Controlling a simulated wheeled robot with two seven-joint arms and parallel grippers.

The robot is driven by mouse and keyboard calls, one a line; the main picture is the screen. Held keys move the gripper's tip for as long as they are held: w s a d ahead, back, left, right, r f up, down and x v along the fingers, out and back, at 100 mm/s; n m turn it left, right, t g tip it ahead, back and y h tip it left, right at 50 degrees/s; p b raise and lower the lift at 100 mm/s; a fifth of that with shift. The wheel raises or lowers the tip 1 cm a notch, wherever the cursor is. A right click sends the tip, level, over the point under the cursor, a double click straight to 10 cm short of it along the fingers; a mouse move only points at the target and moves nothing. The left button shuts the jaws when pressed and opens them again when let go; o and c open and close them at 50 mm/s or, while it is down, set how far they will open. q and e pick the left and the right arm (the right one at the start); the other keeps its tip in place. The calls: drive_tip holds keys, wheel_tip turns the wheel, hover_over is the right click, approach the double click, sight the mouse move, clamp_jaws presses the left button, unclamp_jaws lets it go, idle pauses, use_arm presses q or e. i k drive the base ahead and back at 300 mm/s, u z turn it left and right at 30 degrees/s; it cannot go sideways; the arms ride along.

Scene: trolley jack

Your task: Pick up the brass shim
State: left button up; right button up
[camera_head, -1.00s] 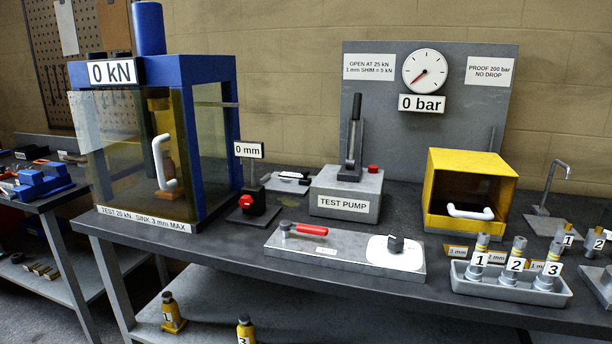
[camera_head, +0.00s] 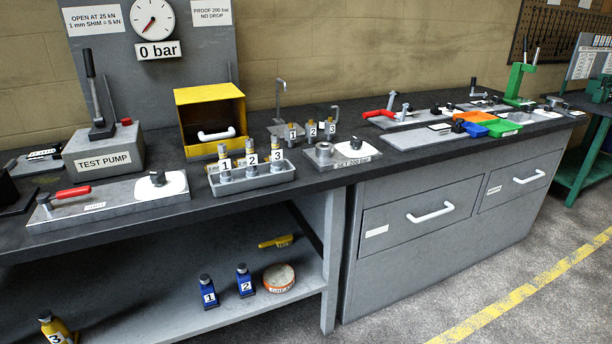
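I cannot make out a brass shim for certain in the head view. Small brass-coloured parts show at the numbered cylinders 1, 2 and 3 in the grey tray (camera_head: 262,183), but they are too small to tell apart. The yellow open-fronted box (camera_head: 210,98) with a white handle stands behind that tray. Neither of my grippers is in view.
The test pump (camera_head: 105,157) and a plate with a red handle (camera_head: 108,203) stand at left. Below are drawers (camera_head: 418,217) and a shelf with blue bottles (camera_head: 208,291). Floor at right is clear.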

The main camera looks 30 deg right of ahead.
sight(212, 167)
drive_tip(key=z, duration=0.05)
drive_tip(key=k, duration=0.55)
drive_tip(key=z, duration=1.55)
drive_tip(key=i, duration=1.2)
drive_tip(key=u, duration=0.55)
drive_tip(key=i, duration=0.95)
drive_tip(key=u, duration=1.4)
drive_tip(key=i, duration=0.2)
